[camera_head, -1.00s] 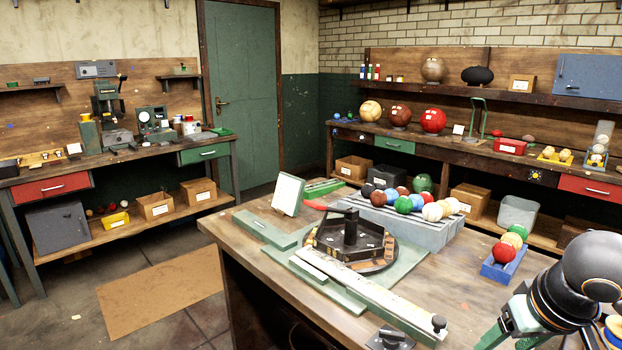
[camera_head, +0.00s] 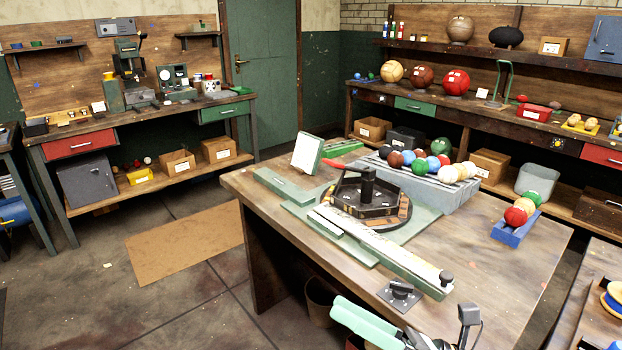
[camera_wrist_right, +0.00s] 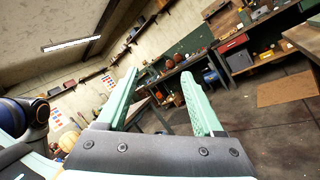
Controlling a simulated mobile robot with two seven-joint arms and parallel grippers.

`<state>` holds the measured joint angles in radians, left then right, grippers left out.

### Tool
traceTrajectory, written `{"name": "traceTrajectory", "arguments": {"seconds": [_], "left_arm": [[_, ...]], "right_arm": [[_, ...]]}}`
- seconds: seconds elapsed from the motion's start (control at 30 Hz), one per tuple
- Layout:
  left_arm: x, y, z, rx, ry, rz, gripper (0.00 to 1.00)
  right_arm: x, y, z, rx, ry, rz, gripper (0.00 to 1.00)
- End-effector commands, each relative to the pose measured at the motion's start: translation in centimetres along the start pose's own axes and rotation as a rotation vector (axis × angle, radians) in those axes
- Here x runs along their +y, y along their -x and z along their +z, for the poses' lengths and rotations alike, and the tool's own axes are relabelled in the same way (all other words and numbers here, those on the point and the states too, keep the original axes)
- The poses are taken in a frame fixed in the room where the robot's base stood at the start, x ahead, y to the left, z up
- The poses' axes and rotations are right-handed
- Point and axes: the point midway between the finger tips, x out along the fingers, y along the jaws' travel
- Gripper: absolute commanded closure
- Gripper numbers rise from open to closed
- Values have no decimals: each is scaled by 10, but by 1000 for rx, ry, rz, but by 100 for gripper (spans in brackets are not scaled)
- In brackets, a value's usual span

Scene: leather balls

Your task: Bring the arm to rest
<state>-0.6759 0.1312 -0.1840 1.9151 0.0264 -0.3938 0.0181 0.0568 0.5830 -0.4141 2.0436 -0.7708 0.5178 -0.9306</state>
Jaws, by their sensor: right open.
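My right gripper (camera_head: 352,326) is at the bottom of the head view, low in front of the near edge of the workbench (camera_head: 490,262). Its green fingers point left. In the right wrist view its two fingers (camera_wrist_right: 165,105) stand apart with nothing between them, so it is open and empty. That view looks out over the room, tilted. My left gripper is in neither view.
On the workbench are a black fixture (camera_head: 370,195), a grey rack of coloured balls (camera_head: 433,192), a blue tray of balls (camera_head: 514,232) and a small black knob plate (camera_head: 399,293). Open floor (camera_head: 190,310) lies to the left.

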Motion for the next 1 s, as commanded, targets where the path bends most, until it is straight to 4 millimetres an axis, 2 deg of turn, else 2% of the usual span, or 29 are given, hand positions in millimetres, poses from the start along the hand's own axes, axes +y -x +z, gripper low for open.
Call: {"name": "traceTrajectory", "arguments": {"seconds": [0.03,0.1,0.17,0.23,0.33,0.4,0.5,0.63,0.77,1.0], "left_arm": [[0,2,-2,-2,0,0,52],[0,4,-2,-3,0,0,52],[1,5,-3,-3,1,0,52],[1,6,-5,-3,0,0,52],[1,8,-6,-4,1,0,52],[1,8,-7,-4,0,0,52],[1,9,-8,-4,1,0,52],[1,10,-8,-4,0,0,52],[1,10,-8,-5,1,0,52],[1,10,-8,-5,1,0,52]], "right_arm": [[-22,11,0,-130,-248,-86,32],[-58,34,-5,-314,-583,-199,32],[-90,61,-21,-480,-868,-294,32],[-120,96,-49,-669,-1165,-393,32],[-147,146,-100,-926,-1522,-510,32],[-156,177,-139,-1095,-1724,-579,32],[-156,212,-188,-1307,-1945,-653,32],[-148,240,-233,-1502,-2119,-712,32],[-143,251,-252,-1590,-2190,-734,32],[-142,252,-254,-1599,-2197,-737,32]]}}
